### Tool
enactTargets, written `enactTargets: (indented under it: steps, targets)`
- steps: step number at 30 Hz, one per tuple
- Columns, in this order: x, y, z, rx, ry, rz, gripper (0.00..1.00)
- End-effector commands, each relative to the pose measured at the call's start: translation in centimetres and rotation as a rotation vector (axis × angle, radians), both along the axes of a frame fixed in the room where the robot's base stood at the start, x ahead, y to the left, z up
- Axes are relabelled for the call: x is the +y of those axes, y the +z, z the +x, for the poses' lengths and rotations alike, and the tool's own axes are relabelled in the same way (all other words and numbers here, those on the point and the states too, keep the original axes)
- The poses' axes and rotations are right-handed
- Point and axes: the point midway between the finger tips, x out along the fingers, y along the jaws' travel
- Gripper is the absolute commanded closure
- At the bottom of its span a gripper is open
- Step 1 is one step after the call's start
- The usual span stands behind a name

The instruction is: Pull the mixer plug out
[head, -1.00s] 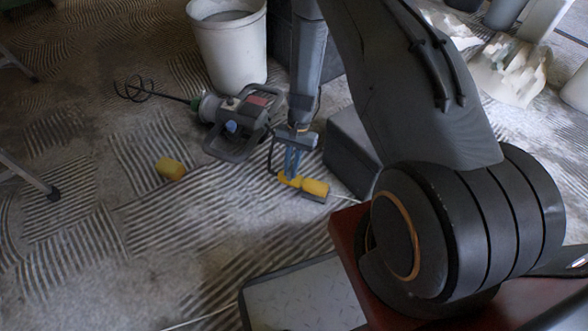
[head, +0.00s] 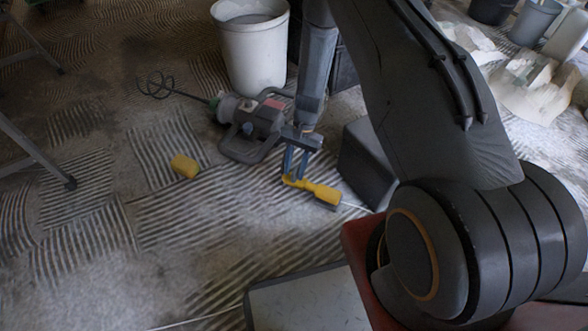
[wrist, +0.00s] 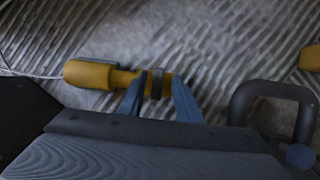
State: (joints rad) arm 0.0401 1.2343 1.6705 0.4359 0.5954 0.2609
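The yellow plug and socket lie on the ridged floor in the head view, joined in one line. The narrower plug end (head: 298,183) is at the left, and the thick socket body (head: 327,194) is at the right with a pale cable leaving it. In the wrist view the socket body (wrist: 88,73) is at the left; a grey collar (wrist: 157,84) sits on the narrower part. My gripper (head: 294,176) reaches down over the plug end. Its blue fingers (wrist: 160,82) stand apart on both sides of the collar, with small gaps showing. The mixer (head: 250,125) lies just behind.
A white bucket (head: 252,50) stands behind the mixer. A dark grey box (head: 366,165) is close right of my gripper. A loose yellow block (head: 184,166) lies left. A grey-topped case (head: 300,300) is in front. Open floor lies at the left.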

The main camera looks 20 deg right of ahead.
Motion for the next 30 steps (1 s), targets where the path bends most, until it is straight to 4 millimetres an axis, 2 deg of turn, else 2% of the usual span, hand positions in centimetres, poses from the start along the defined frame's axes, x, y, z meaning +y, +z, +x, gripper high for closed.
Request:
enactTargets:
  steps: [15,30]
  targets:
    - [-1.5,6.6,2.1,-0.004,0.003,0.000,0.69]
    - [-1.6,7.0,2.3,-0.002,0.003,0.000,0.69]
